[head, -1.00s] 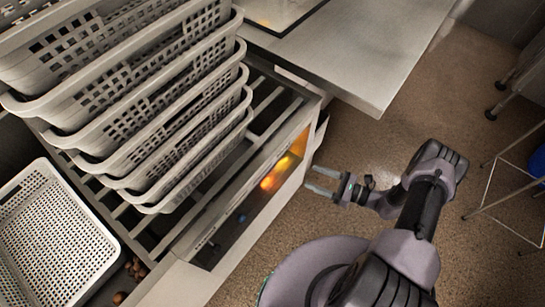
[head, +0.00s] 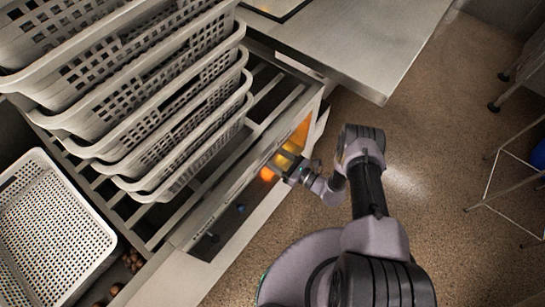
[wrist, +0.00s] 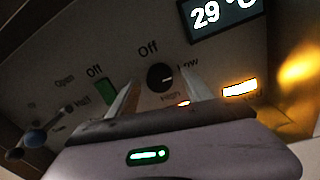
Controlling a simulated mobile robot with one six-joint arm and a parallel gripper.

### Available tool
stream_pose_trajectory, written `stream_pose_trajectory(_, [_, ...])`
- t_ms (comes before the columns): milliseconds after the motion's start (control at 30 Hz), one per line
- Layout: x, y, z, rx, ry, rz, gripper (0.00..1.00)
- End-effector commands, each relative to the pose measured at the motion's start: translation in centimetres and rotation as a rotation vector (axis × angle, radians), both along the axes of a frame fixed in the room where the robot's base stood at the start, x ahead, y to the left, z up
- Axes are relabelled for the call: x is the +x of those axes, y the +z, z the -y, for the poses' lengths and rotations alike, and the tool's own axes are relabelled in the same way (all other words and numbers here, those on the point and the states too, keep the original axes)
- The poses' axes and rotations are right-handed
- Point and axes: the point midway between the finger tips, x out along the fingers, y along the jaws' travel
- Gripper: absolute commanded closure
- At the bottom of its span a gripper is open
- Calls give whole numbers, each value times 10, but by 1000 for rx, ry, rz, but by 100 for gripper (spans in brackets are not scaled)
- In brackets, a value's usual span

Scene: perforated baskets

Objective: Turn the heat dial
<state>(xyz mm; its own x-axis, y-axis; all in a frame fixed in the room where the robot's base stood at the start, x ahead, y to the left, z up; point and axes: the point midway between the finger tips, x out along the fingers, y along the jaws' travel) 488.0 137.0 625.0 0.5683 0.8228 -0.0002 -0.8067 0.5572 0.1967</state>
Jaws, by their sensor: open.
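The heat dial (wrist: 160,77) is a round black knob on a dark control panel in the wrist view, with "Off", "Low" and "High" printed around it. My gripper (wrist: 160,88) is open, with one finger on each side of the dial in that view. I cannot tell whether the fingers touch it. In the head view my gripper (head: 283,165) is at the front panel (head: 235,215) of the appliance, beside an orange glow. The dial itself is hidden there.
A display (wrist: 222,15) reads 29 °C. Stacked perforated baskets (head: 150,110) stand on the slatted top. A metal table (head: 350,45) juts out at the upper right.

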Motion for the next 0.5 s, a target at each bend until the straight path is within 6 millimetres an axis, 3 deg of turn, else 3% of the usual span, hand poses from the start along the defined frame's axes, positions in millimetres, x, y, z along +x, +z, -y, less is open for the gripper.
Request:
stream_pose_trajectory(267, [1,1,-2,0,1,0,42])
stream_pose_trajectory(500, [1,0,-2,0,1,0,85])
